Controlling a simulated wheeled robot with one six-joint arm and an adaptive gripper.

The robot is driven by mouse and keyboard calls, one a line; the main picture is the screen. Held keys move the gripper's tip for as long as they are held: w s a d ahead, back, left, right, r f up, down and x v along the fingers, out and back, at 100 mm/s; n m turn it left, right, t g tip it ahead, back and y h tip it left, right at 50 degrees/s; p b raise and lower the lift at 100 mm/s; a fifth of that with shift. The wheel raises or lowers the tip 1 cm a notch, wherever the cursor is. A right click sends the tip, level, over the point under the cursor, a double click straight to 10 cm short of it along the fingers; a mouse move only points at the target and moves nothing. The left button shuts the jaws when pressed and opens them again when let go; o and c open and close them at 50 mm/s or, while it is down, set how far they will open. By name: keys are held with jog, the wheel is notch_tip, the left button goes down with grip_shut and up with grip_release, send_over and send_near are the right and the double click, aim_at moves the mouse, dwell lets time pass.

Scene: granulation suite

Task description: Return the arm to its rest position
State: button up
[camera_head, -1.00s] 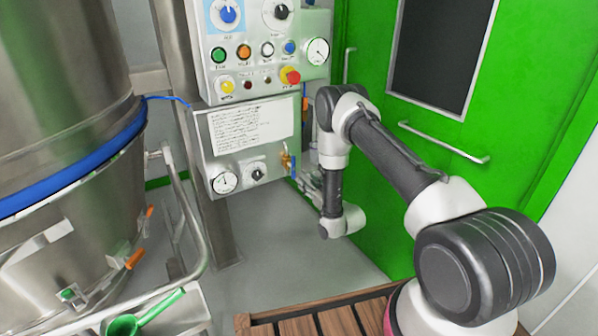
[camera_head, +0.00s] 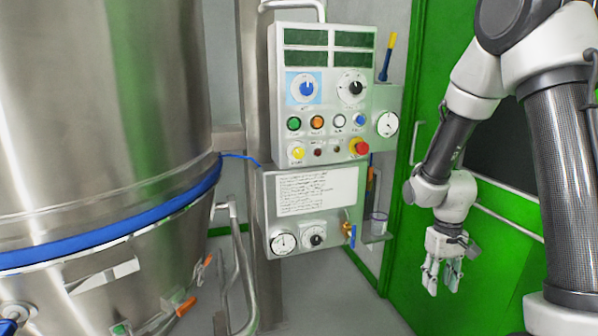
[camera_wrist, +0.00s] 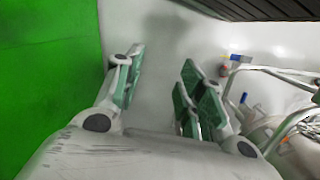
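My gripper (camera_head: 441,277) hangs at the end of my raised arm at the right of the head view, its fingers pointing down. It is in front of the green door (camera_head: 420,250) and to the right of the control panel. In the wrist view my gripper (camera_wrist: 160,85) shows two green-padded fingers spread apart, with nothing between them. The pale floor shows beyond the fingertips. My arm is folded, with its upper part at the right edge of the head view, partly cut off by the frame.
The control panel (camera_head: 322,100) with knobs, buttons and gauges stands mid-view. Below it is a lower box (camera_head: 335,230) with a gauge and a blue-handled valve. A clear cup (camera_head: 378,222) sits on a small side shelf. A large steel vessel (camera_head: 100,110) fills the left.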

jog(key=s+r+t, duration=0.2)
jog(key=s+r, duration=0.6)
jog(key=r, duration=0.4)
jog(key=s+d+r+m+t, duration=0.1)
jog(key=s+r+t, duration=0.2)
jog(key=s+r, duration=0.5)
notch_tip(320, 180, up, 5)
jog(key=shift+s+d+r+t, duration=0.1)
jog(key=shift+s+d+t, duration=0.05)
jog(key=shift+s+t, duration=0.2)
dwell(1.1)
